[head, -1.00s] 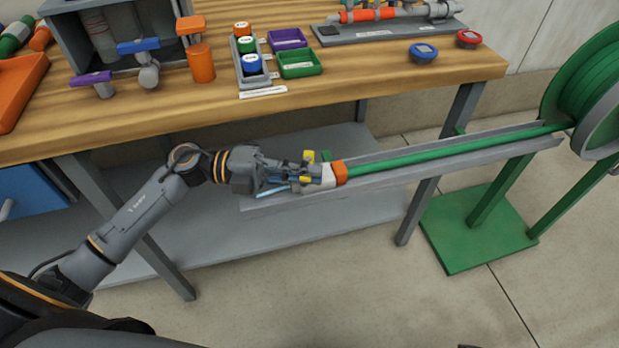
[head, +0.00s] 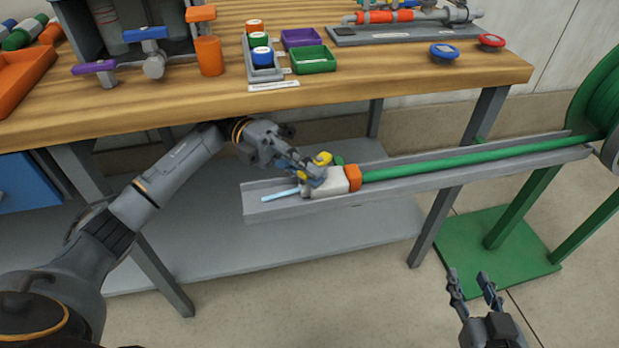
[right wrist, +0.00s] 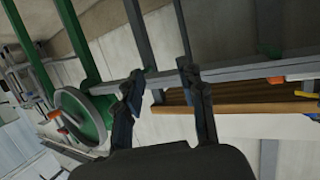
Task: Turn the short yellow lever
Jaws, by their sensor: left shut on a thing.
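The short yellow lever (head: 323,158) sits on a white fitting (head: 336,183) at the end of a green hose (head: 440,163), with an orange collar (head: 354,178) between them. My left gripper (head: 313,174) reaches down from the upper left and is shut at the lever, its fingers hiding part of it. The fitting lies in a grey trough (head: 275,212). My right gripper (head: 471,286) is low at the right, away from the fitting, with its fingers apart and empty. In the right wrist view its open fingers (right wrist: 160,95) show too.
The wooden bench top (head: 390,82) overhangs just behind my left arm. On it stand small trays and an orange cylinder (head: 209,56). A green reel stand (head: 500,240) is at the right.

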